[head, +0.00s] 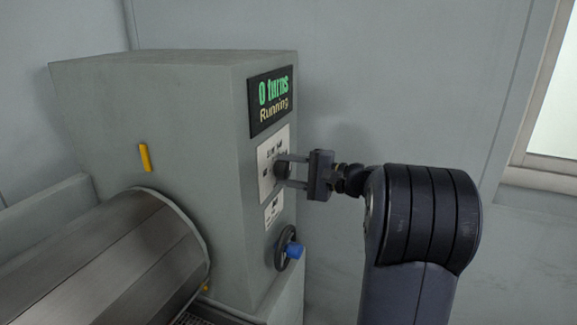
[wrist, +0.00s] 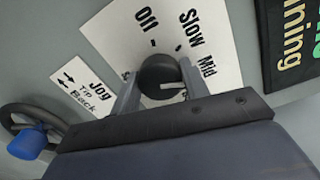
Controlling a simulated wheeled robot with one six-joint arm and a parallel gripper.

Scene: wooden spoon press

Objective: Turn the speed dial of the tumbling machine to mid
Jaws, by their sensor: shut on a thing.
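The tumbling machine (head: 150,90) is a grey cabinet with a metal drum at its left. Its black speed dial (head: 281,171) sits on a white label plate on the cabinet's side. In the wrist view the dial (wrist: 157,72) has Off, Slow and Mid printed around it. A white line on the dial points right, roughly toward the Mid side; a finger covers the area beyond it, so I cannot tell which mark it meets. My gripper (head: 289,170) is shut on the dial, one finger on each side; the wrist view shows both fingers (wrist: 160,70) against it.
A display (head: 271,101) above the dial reads "0 turns" and "Running". Below is a Jog / Tip Back label (wrist: 82,83) and a dark handwheel (head: 283,250) with a blue knob (head: 295,251). A yellow handle (head: 145,157) is on the cabinet front.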

